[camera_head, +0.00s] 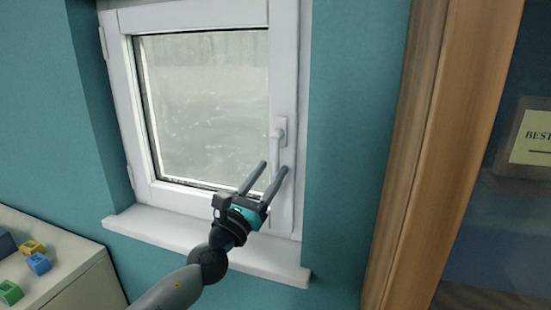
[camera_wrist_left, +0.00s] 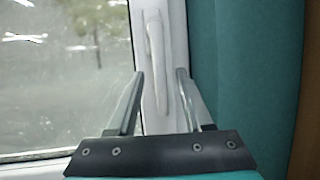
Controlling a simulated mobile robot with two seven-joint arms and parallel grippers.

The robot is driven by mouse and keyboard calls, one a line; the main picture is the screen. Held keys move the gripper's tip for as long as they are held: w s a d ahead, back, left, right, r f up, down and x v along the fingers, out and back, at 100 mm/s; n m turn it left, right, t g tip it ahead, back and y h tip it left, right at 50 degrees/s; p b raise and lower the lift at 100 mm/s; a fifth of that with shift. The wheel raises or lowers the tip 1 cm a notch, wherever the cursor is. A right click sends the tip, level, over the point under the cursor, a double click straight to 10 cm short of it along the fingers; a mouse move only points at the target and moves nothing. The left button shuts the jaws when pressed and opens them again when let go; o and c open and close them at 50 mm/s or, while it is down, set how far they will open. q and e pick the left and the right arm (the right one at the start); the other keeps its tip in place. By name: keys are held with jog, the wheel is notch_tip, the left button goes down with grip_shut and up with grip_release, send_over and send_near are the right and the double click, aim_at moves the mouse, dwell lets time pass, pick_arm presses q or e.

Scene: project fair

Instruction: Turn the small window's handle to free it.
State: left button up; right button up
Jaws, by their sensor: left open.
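The small window (camera_head: 205,105) is set in the teal wall and looks closed. Its white handle (camera_head: 279,140) is on the right side of the frame and points down. The handle also shows in the left wrist view (camera_wrist_left: 157,52), upright between and ahead of my fingers. My left gripper (camera_head: 274,168) is open, with its two fingers reaching toward the lower end of the handle. In the left wrist view the left gripper (camera_wrist_left: 160,73) has one finger on each side of the handle's line. I cannot tell whether either finger touches it. My right gripper is out of view.
A white sill (camera_head: 180,237) juts out below the window. A pale cabinet (camera_head: 75,280) at the lower left carries several coloured blocks (camera_head: 38,263). A wooden post (camera_head: 415,150) and a dark board with a yellow sign (camera_head: 532,137) stand at the right.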

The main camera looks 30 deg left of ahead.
aim_at(274, 167)
pick_arm(q)
jog(key=shift+p+x, duration=0.3)
jog(key=shift+x, duration=1.25)
grip_shut()
dwell(0.4)
